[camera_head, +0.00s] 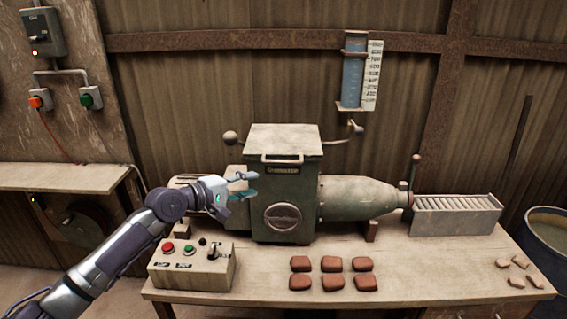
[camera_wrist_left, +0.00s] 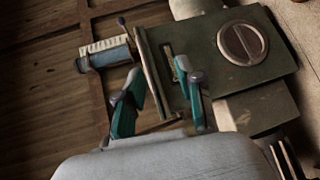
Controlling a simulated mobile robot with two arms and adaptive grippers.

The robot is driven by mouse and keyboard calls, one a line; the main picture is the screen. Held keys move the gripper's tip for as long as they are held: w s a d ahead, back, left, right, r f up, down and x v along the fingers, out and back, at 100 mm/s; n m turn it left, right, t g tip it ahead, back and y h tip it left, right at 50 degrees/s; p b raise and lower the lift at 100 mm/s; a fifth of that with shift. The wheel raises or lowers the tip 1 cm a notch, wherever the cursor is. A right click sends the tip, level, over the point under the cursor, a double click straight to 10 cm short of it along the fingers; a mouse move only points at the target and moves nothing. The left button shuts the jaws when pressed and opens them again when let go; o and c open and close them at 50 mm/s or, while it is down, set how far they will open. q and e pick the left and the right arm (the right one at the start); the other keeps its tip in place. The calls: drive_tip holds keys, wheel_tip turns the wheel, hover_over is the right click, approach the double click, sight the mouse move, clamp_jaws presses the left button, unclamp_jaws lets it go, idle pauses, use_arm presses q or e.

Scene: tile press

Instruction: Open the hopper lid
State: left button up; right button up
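The hopper (camera_head: 285,205) is a dark green box in the middle of the bench, with a round plate on its front. Its pale lid (camera_head: 285,136) lies flat on top, and a bar handle (camera_head: 283,158) runs along the lid's front edge. My left gripper (camera_head: 254,184) is open and empty, in front of the hopper's left side and lower than the handle in the head view. In the left wrist view the two teal fingers (camera_wrist_left: 158,92) are spread apart, with the lid's edge (camera_wrist_left: 152,72) and the hopper front (camera_wrist_left: 215,75) beyond them. My right gripper is not in view.
A control box (camera_head: 193,268) with buttons stands at the bench's front left. Several red-brown tiles (camera_head: 333,264) lie in front of the press. A green barrel (camera_head: 362,196) and a slatted tray (camera_head: 455,218) extend right. A blue gauge tube (camera_head: 353,80) hangs on the wall.

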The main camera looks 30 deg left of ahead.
sight(282, 163)
use_arm(q)
drive_tip(key=shift+n+t, duration=0.4)
drive_tip(key=shift+n, duration=0.1)
drive_tip(key=r+p+x, duration=0.1)
drive_tip(key=x, duration=0.3)
drive_tip(key=a+p+x, duration=0.1)
drive_tip(key=x, duration=0.4)
drive_tip(key=r+x, duration=0.1)
drive_tip(key=x, duration=0.3)
drive_tip(key=shift+w+a+r+p, duration=0.1)
drive_tip(key=shift+w+r+p, duration=0.15)
drive_tip(key=shift+w+p, duration=0.25)
drive_tip(key=shift+w, duration=0.1)
clamp_jaws()
